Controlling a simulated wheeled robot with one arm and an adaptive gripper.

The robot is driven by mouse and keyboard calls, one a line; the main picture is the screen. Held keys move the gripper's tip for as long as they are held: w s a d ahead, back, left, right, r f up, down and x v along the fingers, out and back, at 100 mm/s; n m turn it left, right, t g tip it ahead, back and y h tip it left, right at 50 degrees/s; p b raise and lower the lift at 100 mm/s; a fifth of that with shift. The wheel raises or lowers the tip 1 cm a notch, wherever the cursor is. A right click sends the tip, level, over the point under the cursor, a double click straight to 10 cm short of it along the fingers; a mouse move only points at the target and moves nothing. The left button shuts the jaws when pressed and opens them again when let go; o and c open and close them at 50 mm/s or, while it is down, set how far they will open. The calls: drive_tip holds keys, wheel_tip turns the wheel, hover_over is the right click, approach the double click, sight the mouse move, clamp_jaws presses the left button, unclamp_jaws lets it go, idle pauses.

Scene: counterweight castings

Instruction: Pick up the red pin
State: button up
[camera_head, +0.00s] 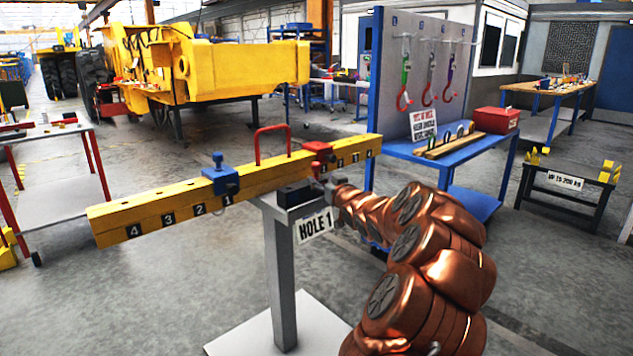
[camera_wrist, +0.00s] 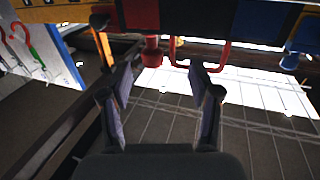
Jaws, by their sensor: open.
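The red pin (camera_wrist: 152,51) shows in the wrist view as a short stem with a rounded knob, projecting from a red block on the beam. My gripper (camera_wrist: 165,72) is open, and its two dark fingers point toward the beam. The knob lies just beyond the fingertips, nearer the left finger, and nothing is between the pads. In the head view the red block (camera_head: 318,147) sits on the yellow numbered beam (camera_head: 160,207). My gripper (camera_head: 326,183) is close to the beam there, and my copper arm partly covers that area.
A red U-shaped handle (camera_head: 272,143) stands on the beam beside the red block, near the right finger in the wrist view. A blue block (camera_head: 220,176) sits further left. A grey post (camera_head: 283,280) supports the beam. A blue bench (camera_head: 470,150) with hooks stands behind.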

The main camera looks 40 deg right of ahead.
sight(317, 173)
drive_tip(key=shift+d+x, duration=0.25)
drive_tip(key=shift+x, duration=0.85)
drive_tip(key=shift+d+x, duration=0.15)
drive_tip(key=shift+x, duration=0.85)
drive_tip(key=shift+d+x, duration=0.2)
drive_tip(key=shift+x, duration=0.8)
drive_tip(key=shift+w+d, duration=0.25)
drive_tip(key=shift+w, duration=0.25)
clamp_jaws()
